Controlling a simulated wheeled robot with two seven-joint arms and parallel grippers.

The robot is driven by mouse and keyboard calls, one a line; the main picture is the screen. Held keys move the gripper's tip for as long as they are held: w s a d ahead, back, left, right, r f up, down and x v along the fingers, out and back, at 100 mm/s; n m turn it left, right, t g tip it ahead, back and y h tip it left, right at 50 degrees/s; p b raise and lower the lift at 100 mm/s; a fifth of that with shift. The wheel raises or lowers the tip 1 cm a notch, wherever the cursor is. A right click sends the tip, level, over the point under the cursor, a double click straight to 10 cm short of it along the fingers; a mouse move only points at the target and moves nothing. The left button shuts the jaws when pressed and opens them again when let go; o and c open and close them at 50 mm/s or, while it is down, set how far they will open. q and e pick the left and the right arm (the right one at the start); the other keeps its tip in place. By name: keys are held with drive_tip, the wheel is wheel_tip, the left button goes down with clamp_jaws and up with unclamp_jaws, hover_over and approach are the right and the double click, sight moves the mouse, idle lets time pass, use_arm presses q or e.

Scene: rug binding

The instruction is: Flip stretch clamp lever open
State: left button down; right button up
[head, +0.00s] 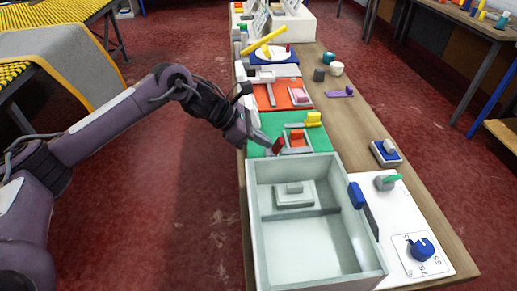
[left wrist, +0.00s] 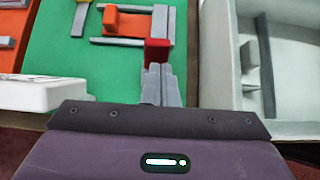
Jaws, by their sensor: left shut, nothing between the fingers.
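On a green mat (head: 262,124) stands a grey clamp frame (head: 300,150) with an orange block (head: 297,138) in it. A red lever handle (head: 279,146) sits at the frame's near left corner. It also shows in the left wrist view (left wrist: 157,52), directly beyond my fingertips. My left gripper (head: 268,149) reaches in from the left, low over the mat. Its fingers are shut and empty, and the fingertips (left wrist: 158,72) are at the red handle. I cannot tell whether they touch it. My right gripper is not in view.
A pale open-topped box (head: 252,215) stands just nearer than the mat. A yellow block (head: 314,118) is beside the clamp. An orange mat (head: 262,97) lies beyond. A white panel with a blue knob (head: 422,249) is at the right. The table's right side is partly clear.

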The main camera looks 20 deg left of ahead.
use_arm(q)
drive_tip(key=shift+a, duration=0.65)
drive_tip(key=shift+d+r, duration=0.25)
drive_tip(key=shift+r, duration=0.2)
drive_tip(key=shift+r+p, duration=0.3)
drive_tip(key=shift+r, duration=0.05)
drive_tip(key=shift+a, duration=0.1)
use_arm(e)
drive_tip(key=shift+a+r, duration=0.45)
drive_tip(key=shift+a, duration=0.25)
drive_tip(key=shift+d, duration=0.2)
